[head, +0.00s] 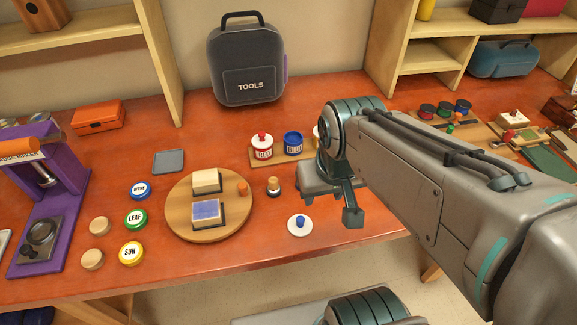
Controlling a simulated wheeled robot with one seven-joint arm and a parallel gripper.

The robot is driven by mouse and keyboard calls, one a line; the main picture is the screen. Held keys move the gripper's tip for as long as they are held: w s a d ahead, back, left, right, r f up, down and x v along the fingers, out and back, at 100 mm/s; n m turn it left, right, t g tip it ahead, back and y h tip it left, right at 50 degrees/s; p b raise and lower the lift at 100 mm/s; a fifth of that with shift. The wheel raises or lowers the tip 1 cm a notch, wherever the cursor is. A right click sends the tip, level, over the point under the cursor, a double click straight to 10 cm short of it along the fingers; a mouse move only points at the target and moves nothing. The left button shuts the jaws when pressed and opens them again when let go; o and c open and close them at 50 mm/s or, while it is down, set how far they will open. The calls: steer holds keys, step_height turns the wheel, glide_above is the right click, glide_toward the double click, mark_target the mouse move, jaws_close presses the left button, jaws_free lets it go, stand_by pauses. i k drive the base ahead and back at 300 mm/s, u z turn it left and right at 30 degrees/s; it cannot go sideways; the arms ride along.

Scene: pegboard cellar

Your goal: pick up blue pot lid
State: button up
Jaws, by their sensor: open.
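The blue pot lid (299,226), a white disc with a blue knob, lies flat on the orange-brown table near its front edge. The blue pot (293,144) stands open on a small wooden board behind it, with no lid on top. My gripper (338,203) is open and empty, just right of and behind the lid, apart from it. One dark finger points down clearly; the other is hard to make out. My arm hides part of the table at right.
The red pot (262,148) wears its lid; a yellow pot is mostly hidden by my arm. A tool case (246,62) stands at the back.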

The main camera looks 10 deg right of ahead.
mark_target(298, 225)
steer(key=u, duration=1.6)
steer(key=k, duration=0.45)
steer(key=z, duration=1)
